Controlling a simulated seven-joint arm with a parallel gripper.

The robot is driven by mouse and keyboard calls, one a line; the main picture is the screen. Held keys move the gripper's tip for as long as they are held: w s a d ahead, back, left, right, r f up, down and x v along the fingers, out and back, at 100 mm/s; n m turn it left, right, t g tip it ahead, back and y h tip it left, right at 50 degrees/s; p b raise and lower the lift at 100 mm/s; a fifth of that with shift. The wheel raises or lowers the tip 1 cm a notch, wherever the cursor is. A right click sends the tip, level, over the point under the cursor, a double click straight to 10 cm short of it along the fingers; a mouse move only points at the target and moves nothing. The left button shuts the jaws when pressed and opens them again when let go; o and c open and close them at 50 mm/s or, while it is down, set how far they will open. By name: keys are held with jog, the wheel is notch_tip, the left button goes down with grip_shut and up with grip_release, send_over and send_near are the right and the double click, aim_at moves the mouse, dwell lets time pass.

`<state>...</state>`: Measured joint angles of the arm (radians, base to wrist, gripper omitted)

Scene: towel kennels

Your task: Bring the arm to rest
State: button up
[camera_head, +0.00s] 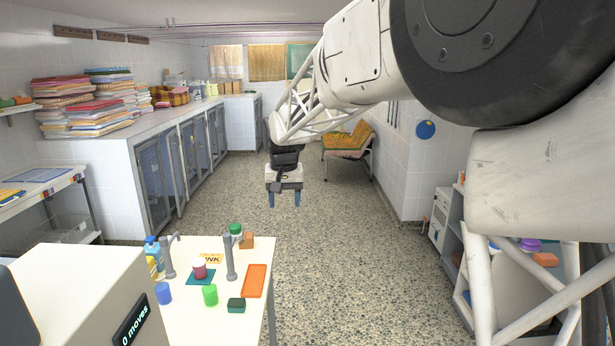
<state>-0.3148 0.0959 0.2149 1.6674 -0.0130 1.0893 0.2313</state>
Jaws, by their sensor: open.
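My gripper (284,200) hangs at the end of my white arm, near the middle of the view. Its two blue fingers point down and stand apart, with nothing between them. It is in the air above the speckled floor, beyond the far right corner of the white table (205,305). The arm reaches in from the upper right, and its large links cover much of the right side.
The table holds two grey posts, a red-and-white cup (199,268) on a teal mat, an orange tray (255,281), green (210,295) and blue cups, and bottles. Kennels (185,155) with towel stacks line the left. A shelf unit stands right. The middle floor (320,250) is clear.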

jog(key=s+d+r+t, duration=0.1)
jog(key=s+d+r, duration=0.1)
jog(key=s+d, duration=0.75)
jog(key=s+d+r, duration=0.1)
jog(key=s+d, duration=0.6)
jog(key=s, duration=0.5)
jog(key=s+d+f, duration=0.2)
jog(key=s, duration=0.6)
jog(key=s+d+f, duration=0.3)
jog(key=s, duration=0.5)
jog(key=s+d+f+m, duration=0.1)
jog(key=s+d+f, duration=0.2)
jog(key=s, duration=0.5)
jog(key=shift+t, duration=0.4)
